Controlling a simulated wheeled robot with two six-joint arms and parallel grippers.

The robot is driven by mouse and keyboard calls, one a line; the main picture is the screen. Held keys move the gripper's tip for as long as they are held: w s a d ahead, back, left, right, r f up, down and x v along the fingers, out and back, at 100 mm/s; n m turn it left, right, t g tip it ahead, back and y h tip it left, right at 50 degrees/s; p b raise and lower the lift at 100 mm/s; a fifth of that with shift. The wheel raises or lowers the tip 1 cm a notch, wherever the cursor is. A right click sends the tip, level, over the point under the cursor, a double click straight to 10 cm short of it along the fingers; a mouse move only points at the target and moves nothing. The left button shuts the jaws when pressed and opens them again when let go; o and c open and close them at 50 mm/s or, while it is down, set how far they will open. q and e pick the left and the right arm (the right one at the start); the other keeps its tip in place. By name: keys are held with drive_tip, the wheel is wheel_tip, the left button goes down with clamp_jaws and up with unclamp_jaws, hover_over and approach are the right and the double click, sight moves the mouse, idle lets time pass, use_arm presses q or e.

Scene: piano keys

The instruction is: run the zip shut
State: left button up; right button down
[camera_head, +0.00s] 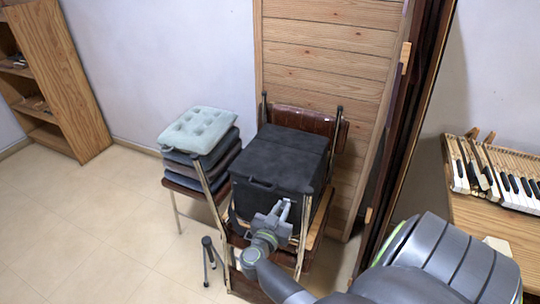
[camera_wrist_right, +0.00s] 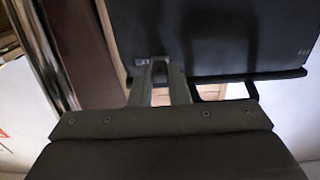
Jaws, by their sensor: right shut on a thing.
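A black box-shaped case (camera_head: 262,163) sits on a chair in the middle of the head view; its top looks closed and a seam crosses it. Its dark side fills the top of the right wrist view (camera_wrist_right: 225,40). My right gripper (camera_head: 284,207) is at the case's front right, low on the front face. In the right wrist view my gripper's fingers (camera_wrist_right: 160,66) meet at the case's lower edge, shut on a small grey piece, the zip pull (camera_wrist_right: 141,61), mostly hidden between them. The zip's line is too dark to follow. My left gripper is not in view.
Cushions (camera_head: 200,131) are stacked on a chair to the left. A small black tripod (camera_head: 208,252) stands on the floor. A wooden panel (camera_head: 325,60) is behind the case. Piano keys (camera_head: 495,175) lie on a wooden table (camera_head: 500,225) at right. Floor at left is clear.

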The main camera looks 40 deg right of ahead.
drive_tip(key=shift+s+d+p, duration=0.35)
drive_tip(key=shift+s+p, duration=0.1)
drive_tip(key=shift+s, duration=0.4)
drive_tip(key=shift+f, duration=0.1)
drive_tip(key=c, duration=1.4)
unclamp_jaws()
drive_tip(key=shift+s, duration=0.2)
drive_tip(key=shift+w, duration=0.1)
